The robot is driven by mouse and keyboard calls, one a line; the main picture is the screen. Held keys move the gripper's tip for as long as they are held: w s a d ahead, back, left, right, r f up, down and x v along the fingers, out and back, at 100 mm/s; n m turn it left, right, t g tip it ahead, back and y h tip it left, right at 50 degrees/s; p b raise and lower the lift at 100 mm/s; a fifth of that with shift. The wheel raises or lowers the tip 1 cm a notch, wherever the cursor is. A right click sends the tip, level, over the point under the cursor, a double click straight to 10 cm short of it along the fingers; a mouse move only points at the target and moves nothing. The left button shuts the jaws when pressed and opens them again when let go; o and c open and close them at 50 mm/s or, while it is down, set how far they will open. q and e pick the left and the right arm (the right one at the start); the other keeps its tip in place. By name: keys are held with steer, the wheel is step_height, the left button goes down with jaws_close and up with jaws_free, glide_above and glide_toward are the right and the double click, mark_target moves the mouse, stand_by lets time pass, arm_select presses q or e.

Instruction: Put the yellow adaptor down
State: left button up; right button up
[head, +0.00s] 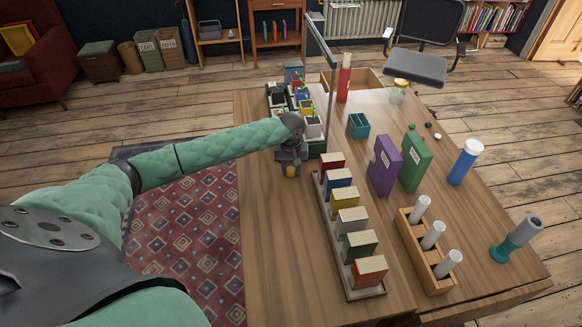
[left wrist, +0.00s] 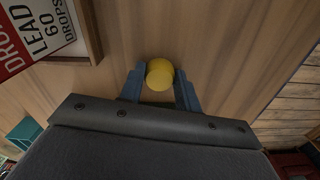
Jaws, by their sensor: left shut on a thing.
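The yellow adaptor (head: 291,171) is a small round yellow piece at the tip of my left gripper (head: 290,160) in the head view. In the left wrist view the adaptor (left wrist: 159,74) sits between the two blue fingers of my left gripper (left wrist: 160,88), which are shut on it. The gripper points down over the bare wood of the table (head: 276,230), left of the row of colored boxes. I cannot tell whether the adaptor touches the wood. My right gripper is not in view.
A rack of colored boxes (head: 352,222) stands just right of the gripper. A planter tray (head: 312,128) lies behind it. A lamp post (head: 331,100) rises nearby. Purple (head: 384,165) and green (head: 415,162) boxes stand farther right. The table's left strip is clear.

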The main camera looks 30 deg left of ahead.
arm_select(q)
steer(key=shift+f, duration=0.1)
stand_by(0.3)
steer(key=o, duration=0.9)
steer(key=shift+o, duration=0.2)
